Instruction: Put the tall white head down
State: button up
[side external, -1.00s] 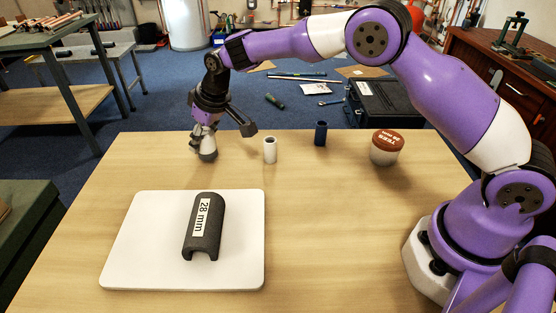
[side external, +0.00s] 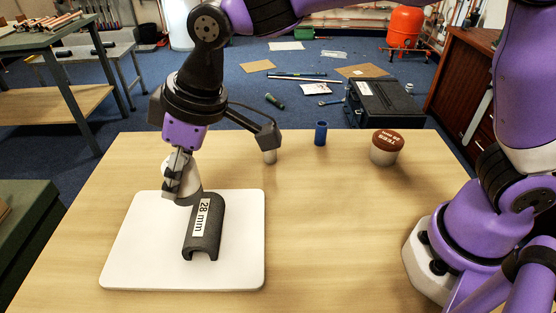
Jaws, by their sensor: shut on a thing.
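The tall white head (side external: 192,175) is in my gripper (side external: 176,177), seen in the side external view. My gripper is shut on it, and the fingers cover its left part. The head is whitish with a darker lower end, and leans a little. It is over the far part of the white board (side external: 130,265), just behind and left of the dark grey half-round piece marked "28 mm" (side external: 213,231). I cannot tell whether its lower end touches the board.
A small white cylinder (side external: 269,157) stands on the table, its top partly hidden by my gripper's side bracket. The board's left and front parts are bare.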

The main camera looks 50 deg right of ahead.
jog(key=s+n+g, duration=0.5)
jog(key=s+n, duration=1)
jog(key=s, duration=1.4)
jog(key=shift+g+y, duration=0.3)
jog(key=shift+y, duration=0.1)
jog(key=w+f, duration=0.2)
jog(key=w, duration=0.1)
jog(key=w+d+f, duration=0.1)
jog(key=w+f, duration=0.2)
jog(key=w, duration=0.1)
jog(key=w+f, duration=0.2)
jog(key=w, duration=0.2)
jog(key=shift+w+d+f, duration=0.1)
jog(key=shift+d+f, duration=0.25)
jog(key=shift+w+f, duration=0.15)
jog(key=shift+f, duration=1.95)
jog(key=o, duration=1.2)
jog(key=shift+f, duration=0.15)
